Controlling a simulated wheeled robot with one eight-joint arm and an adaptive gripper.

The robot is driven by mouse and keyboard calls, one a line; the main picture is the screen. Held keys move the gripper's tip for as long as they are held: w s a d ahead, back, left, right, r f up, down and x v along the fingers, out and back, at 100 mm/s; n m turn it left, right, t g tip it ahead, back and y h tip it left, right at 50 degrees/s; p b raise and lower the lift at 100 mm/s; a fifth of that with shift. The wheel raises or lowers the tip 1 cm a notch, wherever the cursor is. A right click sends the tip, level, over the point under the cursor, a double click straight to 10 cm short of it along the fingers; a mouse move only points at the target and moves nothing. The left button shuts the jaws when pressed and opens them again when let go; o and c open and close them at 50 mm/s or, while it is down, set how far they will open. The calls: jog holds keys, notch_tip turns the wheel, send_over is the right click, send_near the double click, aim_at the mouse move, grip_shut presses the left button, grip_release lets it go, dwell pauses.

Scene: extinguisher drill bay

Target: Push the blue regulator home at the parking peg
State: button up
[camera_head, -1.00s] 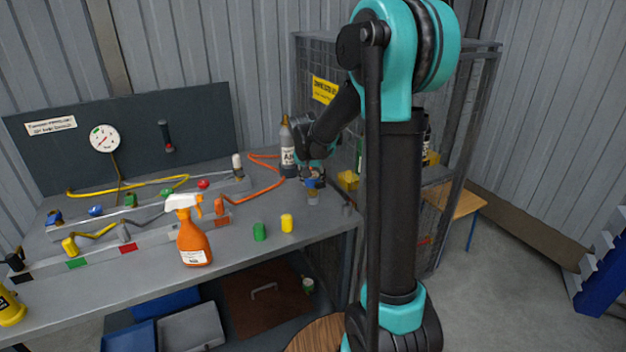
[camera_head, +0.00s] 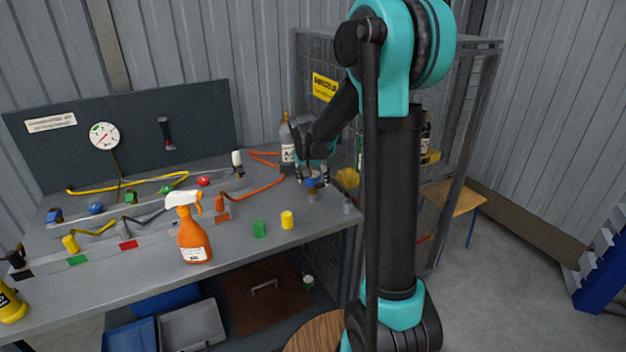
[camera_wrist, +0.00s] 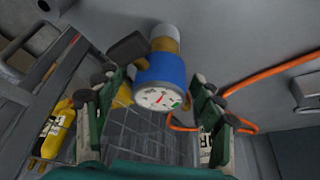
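The blue regulator (camera_head: 312,184) is at the right end of the grey bench, on or at a short grey peg (camera_head: 313,196). In the wrist view the regulator (camera_wrist: 160,72) shows a blue body, a white dial with a red needle, a brass part and a dark knob on its left. A pale grey cylindrical end (camera_wrist: 164,32) shows beyond the brass part. My gripper (camera_head: 313,172) is just above the regulator in the head view. In the wrist view my gripper (camera_wrist: 158,100) is open, with one green finger either side of the regulator and visible gaps. Whether the regulator is fully seated cannot be told.
A bottle (camera_head: 287,145) stands close behind my gripper. An orange hose (camera_head: 260,187) lies left of it. A mesh cage (camera_head: 345,150) is on the right.

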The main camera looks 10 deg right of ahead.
jog(key=v, duration=1.2)
jog(key=s+d+f+n, duration=0.1)
jog(key=s+d+f, duration=0.1)
jog(key=s+f, duration=0.3)
jog(key=s+d+f+n+y, duration=0.1)
jog(key=s+f, duration=0.5)
jog(key=s, duration=0.6)
jog(key=s+d+f+n, duration=0.2)
jog(key=s+f, duration=0.3)
jog(key=s, duration=0.4)
jog(key=shift+s+d+f+n+y, duration=0.2)
jog(key=shift+d+f+n+y, duration=0.2)
jog(key=shift+n, duration=0.1)
